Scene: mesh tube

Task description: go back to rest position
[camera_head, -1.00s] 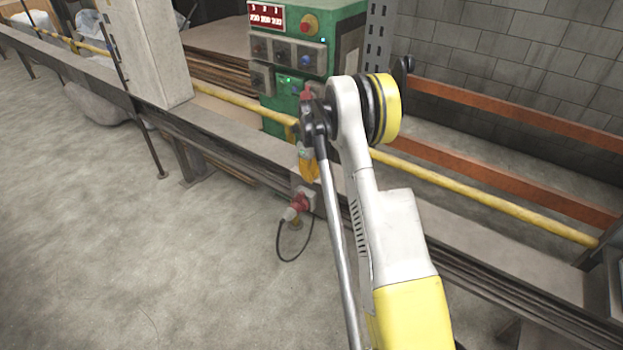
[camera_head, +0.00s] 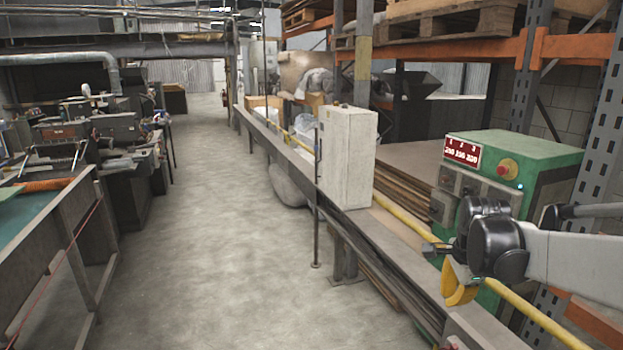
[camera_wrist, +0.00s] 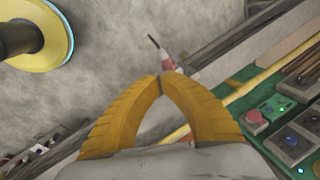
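My gripper (camera_head: 456,298) shows at the right of the head view, in front of the green control cabinet (camera_head: 545,158). Its yellow fingers point downward. In the wrist view the two fingertips (camera_wrist: 160,84) meet and nothing shows between them. A red and white plug (camera_wrist: 166,62) with a short dark end shows just past the fingertips, apparently below them. I cannot tell the exact gap to it. In the head view my arm reaches in from the right edge.
A yellow rail (camera_head: 535,318) and a steel beam (camera_head: 385,262) run close beside my gripper. A pale grey box (camera_head: 347,160) stands on the beam. Workbenches (camera_head: 75,235) line the left. The concrete floor (camera_head: 215,240) between is open.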

